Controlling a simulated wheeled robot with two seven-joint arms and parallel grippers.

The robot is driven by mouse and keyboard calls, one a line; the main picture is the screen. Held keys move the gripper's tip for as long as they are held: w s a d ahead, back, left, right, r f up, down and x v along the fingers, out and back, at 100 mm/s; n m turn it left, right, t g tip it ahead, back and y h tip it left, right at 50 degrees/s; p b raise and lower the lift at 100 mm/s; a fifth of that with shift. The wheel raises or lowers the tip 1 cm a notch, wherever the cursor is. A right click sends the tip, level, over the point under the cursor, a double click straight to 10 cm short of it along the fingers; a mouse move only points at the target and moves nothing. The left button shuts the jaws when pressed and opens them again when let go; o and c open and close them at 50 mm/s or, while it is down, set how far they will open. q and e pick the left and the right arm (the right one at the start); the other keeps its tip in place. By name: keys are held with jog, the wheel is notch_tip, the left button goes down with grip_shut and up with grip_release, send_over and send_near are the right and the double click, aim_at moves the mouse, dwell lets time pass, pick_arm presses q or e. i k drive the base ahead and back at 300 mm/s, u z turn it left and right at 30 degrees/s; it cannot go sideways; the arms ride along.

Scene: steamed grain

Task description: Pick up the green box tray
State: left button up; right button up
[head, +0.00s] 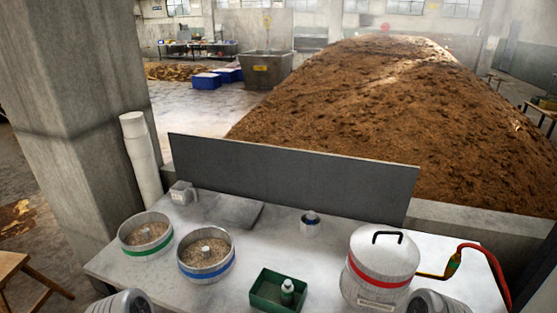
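The green box tray (263,300) sits near the front edge of the white table, between a blue-banded round pot and a white canister. It is a small open box with a dark green inside. A small bottle (287,290) with a white cap and green body stands in its right part. The tray's lower edge is close to the bottom of the picture. Grey rounded parts of my arms show at the bottom left and bottom right. Neither gripper's fingers are in view.
Two round pots of grain, green-banded (146,234) and blue-banded (205,257), stand left of the tray. A white canister (380,262) with a red band and hose stands right. A small cup (310,224) stands behind. A grey panel (290,180) borders the table's back.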

aim_at(265, 295)
jog(key=k, duration=0.5)
jog(key=u, duration=1.75)
jog(key=i, duration=1.35)
jog(key=z, duration=2.5)
